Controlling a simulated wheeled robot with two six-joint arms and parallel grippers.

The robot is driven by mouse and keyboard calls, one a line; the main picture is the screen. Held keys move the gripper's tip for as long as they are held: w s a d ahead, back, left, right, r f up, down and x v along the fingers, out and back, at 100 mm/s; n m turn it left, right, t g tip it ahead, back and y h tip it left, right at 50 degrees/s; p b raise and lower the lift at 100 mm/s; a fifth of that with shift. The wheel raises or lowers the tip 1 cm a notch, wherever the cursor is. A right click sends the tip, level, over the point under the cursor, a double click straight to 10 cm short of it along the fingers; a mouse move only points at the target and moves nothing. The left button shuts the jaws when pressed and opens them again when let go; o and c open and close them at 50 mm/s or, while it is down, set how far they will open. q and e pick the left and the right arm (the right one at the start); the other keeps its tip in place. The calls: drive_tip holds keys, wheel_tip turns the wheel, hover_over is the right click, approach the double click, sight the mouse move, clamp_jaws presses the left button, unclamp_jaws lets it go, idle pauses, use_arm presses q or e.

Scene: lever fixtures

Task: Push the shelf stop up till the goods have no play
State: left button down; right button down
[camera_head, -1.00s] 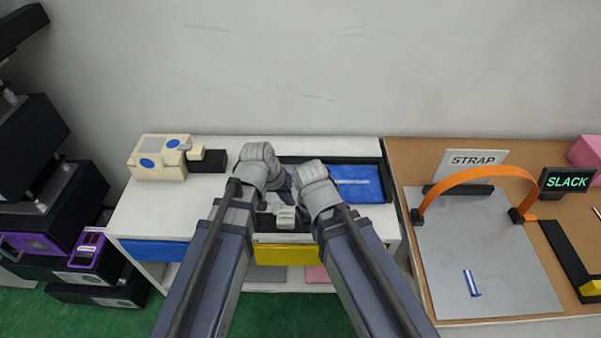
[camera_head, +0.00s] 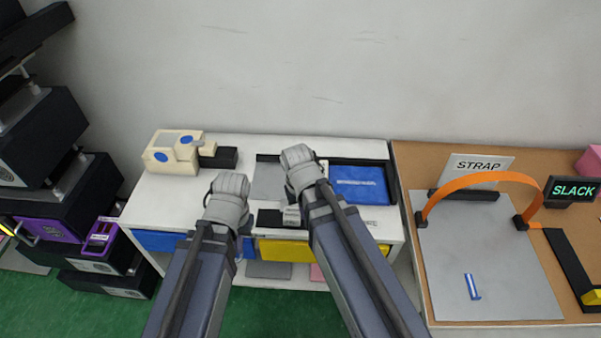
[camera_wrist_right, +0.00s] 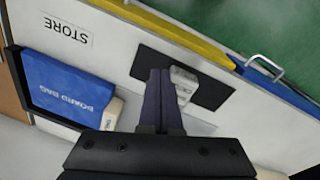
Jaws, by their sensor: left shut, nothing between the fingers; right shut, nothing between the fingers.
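A black-rimmed tray (camera_head: 375,161) on the white cabinet holds a blue board bag (camera_head: 358,186) at right and bare grey floor at left. A narrow cream piece (camera_head: 323,172) stands against the bag's left side; it also shows in the right wrist view (camera_wrist_right: 113,110). A pale grey block (camera_wrist_right: 184,84) sits on a black plate (camera_wrist_right: 215,92) in front of the tray. I cannot tell which part is the shelf stop. My right gripper (camera_wrist_right: 160,72) is shut and empty, its tips beside the pale block in the picture. My left gripper (camera_head: 228,192) is left of the tray, empty, its fingertips hidden.
A cream device (camera_head: 172,152) with blue buttons and a black block stand at the cabinet's back left. Yellow (camera_head: 283,250) and blue drawer fronts face forward. A strap board (camera_head: 480,260) is at right.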

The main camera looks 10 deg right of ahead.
drive_tip(key=w+a+r+m+t+h, duration=0.1)
drive_tip(key=w+a+r+m+h, duration=0.15)
drive_tip(key=w, duration=0.55)
drive_tip(key=w+a+r+m+t+h, duration=0.1)
drive_tip(key=w+r+m+h, duration=0.15)
drive_tip(key=w, duration=0.55)
drive_tip(key=shift+h, duration=0.3)
drive_tip(key=b+x, duration=0.5)
drive_tip(key=x, duration=0.2)
drive_tip(key=b+x, duration=0.3)
drive_tip(key=shift+s+d+f+b, duration=0.1)
drive_tip(key=shift+s+f+b, duration=0.15)
drive_tip(key=shift+f, duration=0.3)
drive_tip(key=shift+s+d+r+p, duration=0.2)
drive_tip(key=shift+d, duration=0.4)
drive_tip(key=shift+s+d+r+p, duration=0.15)
drive_tip(key=shift+d+r, duration=0.05)
drive_tip(key=shift+d, duration=0.4)
drive_tip(key=shift+s+d, duration=0.15)
drive_tip(key=shift+d, duration=0.55)
drive_tip(key=shift+s+d, duration=0.2)
drive_tip(key=shift+d, duration=0.25)
